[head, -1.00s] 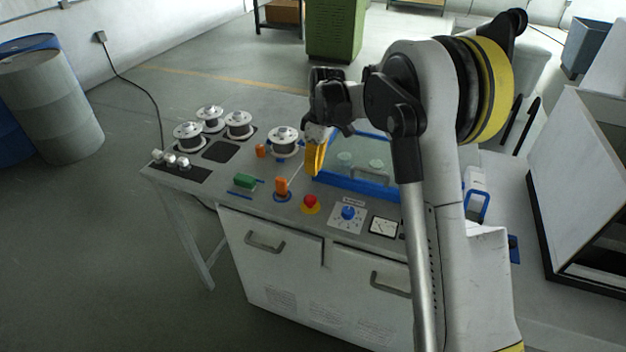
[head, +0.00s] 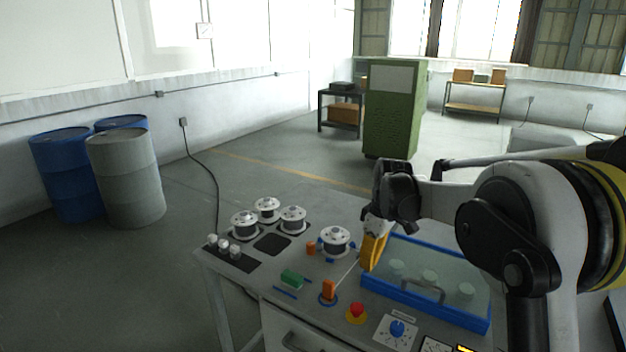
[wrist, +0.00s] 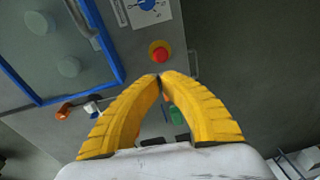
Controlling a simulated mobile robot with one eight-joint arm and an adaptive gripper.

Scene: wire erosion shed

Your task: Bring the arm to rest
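My gripper (head: 369,266) is above the workbench, in front of the left end of the blue-framed glass cover (head: 477,322). In the wrist view my gripper (wrist: 161,77) points down with its two yellow fingertips together. Nothing shows held between the fingers. My arm comes in from the right of the head view, bent, and hides part of the bench's right side.
Below the gripper are a red stop button (head: 357,309), an orange switch (head: 329,290), a green block (head: 292,278) and a dial (head: 397,329). Wire spools (head: 335,240) stand on the left. A green cabinet (head: 391,110) and drums (head: 126,180) stand on the floor beyond.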

